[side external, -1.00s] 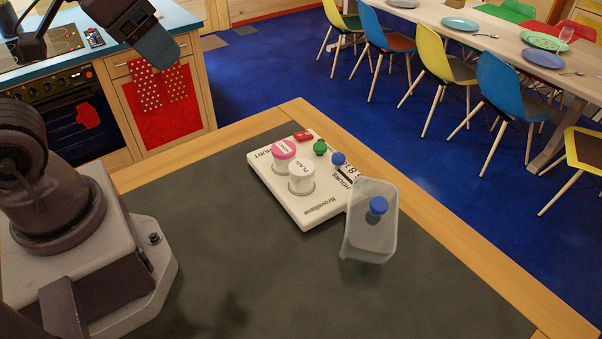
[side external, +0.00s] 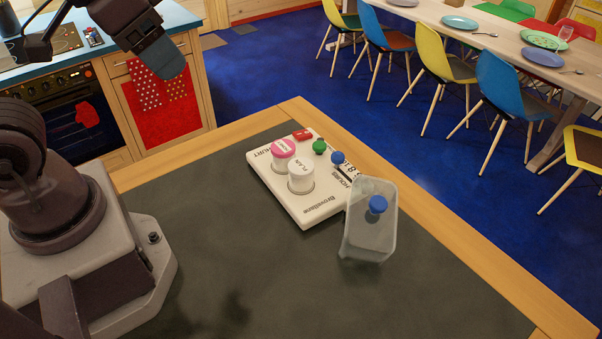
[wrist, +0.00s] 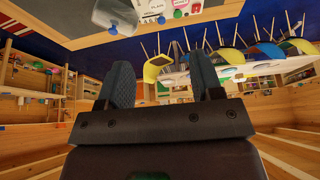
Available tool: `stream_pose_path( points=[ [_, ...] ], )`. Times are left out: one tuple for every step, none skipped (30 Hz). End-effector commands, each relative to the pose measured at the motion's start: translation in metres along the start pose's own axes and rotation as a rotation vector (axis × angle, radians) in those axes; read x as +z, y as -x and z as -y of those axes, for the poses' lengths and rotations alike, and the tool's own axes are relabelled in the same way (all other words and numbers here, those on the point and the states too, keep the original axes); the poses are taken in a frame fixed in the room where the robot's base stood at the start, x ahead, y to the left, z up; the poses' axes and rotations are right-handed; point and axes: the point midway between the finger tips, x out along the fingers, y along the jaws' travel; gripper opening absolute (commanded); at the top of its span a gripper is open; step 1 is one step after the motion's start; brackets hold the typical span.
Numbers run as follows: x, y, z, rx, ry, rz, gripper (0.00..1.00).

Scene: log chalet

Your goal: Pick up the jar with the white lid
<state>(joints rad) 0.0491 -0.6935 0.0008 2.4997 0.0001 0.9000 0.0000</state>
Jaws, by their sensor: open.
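The jar with the white lid (side external: 301,178), marked PLAIN, stands upright in a white yogurt-maker base (side external: 318,212) on the dark worktop. A jar with a pink lid (side external: 284,152) stands beside it, farther back. My gripper (side external: 166,60) is raised at the upper left in the side view, well away from the jars. In the wrist view my gripper (wrist: 162,82) has its two blue-grey fingers wide apart with nothing between them. The base (wrist: 172,12) shows only partly at the top edge of that view, which appears upside down.
A clear container with a blue cap (side external: 370,238) stands against the base's near right corner. The base carries red (side external: 302,134), green (side external: 320,147) and blue (side external: 338,158) parts. The worktop (side external: 225,235) left of and in front of the base is clear.

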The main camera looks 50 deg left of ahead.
Motion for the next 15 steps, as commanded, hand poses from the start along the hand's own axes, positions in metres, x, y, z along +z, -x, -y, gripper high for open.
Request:
stream_pose_path(
  points=[
    [0.003,-0.013,-0.006,0.013,-0.027,0.063,0.6],
    [0.005,-0.02,-0.01,0.02,-0.043,0.102,0.6],
    [0.008,-0.031,-0.014,0.022,-0.073,0.159,0.6],
    [0.01,-0.04,-0.016,0.017,-0.103,0.204,0.6],
    [0.014,-0.049,-0.017,0.008,-0.135,0.252,0.6],
    [0.019,-0.061,-0.018,-0.01,-0.186,0.319,0.6],
    [0.023,-0.069,-0.018,-0.027,-0.226,0.37,0.6],
    [0.028,-0.076,-0.017,-0.047,-0.267,0.421,0.6],
    [0.034,-0.086,-0.015,-0.076,-0.324,0.488,0.6],
    [0.039,-0.093,-0.014,-0.101,-0.368,0.538,0.6],
    [0.043,-0.1,-0.011,-0.127,-0.414,0.588,0.6],
    [0.049,-0.109,-0.008,-0.165,-0.478,0.652,0.6],
    [0.053,-0.115,-0.005,-0.195,-0.527,0.701,0.6],
    [0.057,-0.12,-0.002,-0.228,-0.577,0.748,0.6],
    [0.062,-0.127,0.003,-0.274,-0.645,0.81,0.6]
  ],
)
